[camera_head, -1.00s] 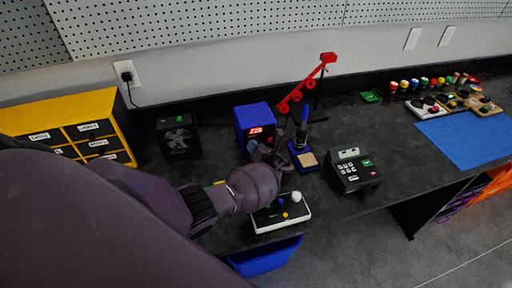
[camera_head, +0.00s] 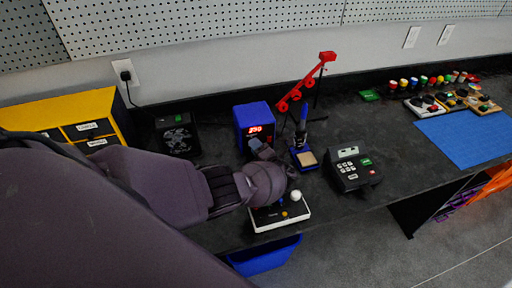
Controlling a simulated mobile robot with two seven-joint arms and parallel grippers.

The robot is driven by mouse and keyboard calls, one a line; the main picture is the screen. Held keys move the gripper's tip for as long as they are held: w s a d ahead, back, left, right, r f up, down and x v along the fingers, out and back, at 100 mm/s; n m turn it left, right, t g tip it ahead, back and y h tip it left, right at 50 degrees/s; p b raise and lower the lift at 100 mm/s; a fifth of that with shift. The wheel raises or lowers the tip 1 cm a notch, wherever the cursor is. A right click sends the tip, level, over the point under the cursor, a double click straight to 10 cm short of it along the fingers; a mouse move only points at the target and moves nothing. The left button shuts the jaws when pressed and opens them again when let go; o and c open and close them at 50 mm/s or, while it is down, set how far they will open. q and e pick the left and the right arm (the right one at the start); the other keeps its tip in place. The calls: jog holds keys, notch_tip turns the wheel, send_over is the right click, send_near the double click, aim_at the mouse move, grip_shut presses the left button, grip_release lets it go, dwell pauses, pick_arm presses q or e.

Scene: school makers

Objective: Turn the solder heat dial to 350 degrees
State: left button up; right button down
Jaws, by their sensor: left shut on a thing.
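The blue solder station (camera_head: 254,115) stands on the dark workbench against the back wall. Its red display (camera_head: 255,131) is lit, but its digits are too small to read surely. My left gripper (camera_head: 257,147) is at the lower front of the station, below the display. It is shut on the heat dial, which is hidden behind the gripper. My left arm comes in from the left and covers much of the bench. My right gripper is not in view.
The soldering iron stand (camera_head: 304,155) and red helper arm (camera_head: 305,84) are close right of the station. A black fan box (camera_head: 178,134) is to its left. A white-edged joystick panel (camera_head: 281,213) lies under my wrist. A keypad device (camera_head: 354,169) stands further right.

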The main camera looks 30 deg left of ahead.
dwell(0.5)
pick_arm(q)
jog(key=o, duration=0.6)
jog(key=shift+r, duration=0.2)
